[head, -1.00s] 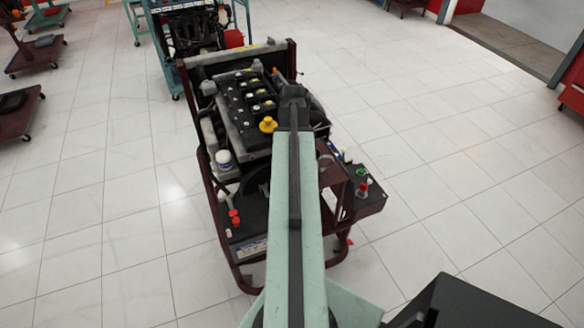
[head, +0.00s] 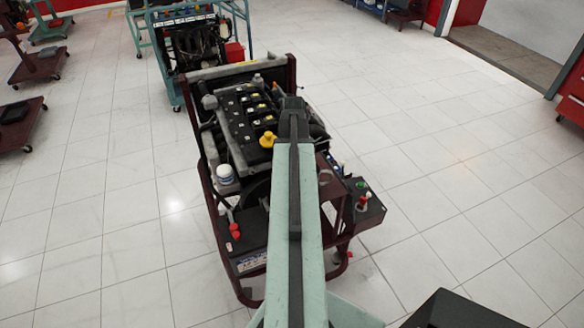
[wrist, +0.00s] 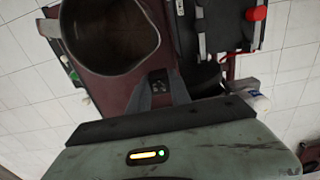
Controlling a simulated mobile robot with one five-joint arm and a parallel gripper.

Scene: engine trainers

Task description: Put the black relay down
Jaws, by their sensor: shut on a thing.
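My gripper (wrist: 160,92) shows in the wrist view with its two dark fingers shut on a small black piece, the black relay (wrist: 158,79). Only a little of the relay shows between the fingertips. In the head view my gripper (head: 293,106) is seen from behind, at the end of the arm, in front of the right part of the engine trainer. The relay is hidden there.
The trainer carries a black engine (head: 240,112) with a yellow cap (head: 267,139), a white jar (head: 224,173), a battery (head: 245,240) and a control box (head: 365,208) with buttons. A second trainer (head: 195,40) stands behind. The tiled floor (head: 450,150) at right is clear.

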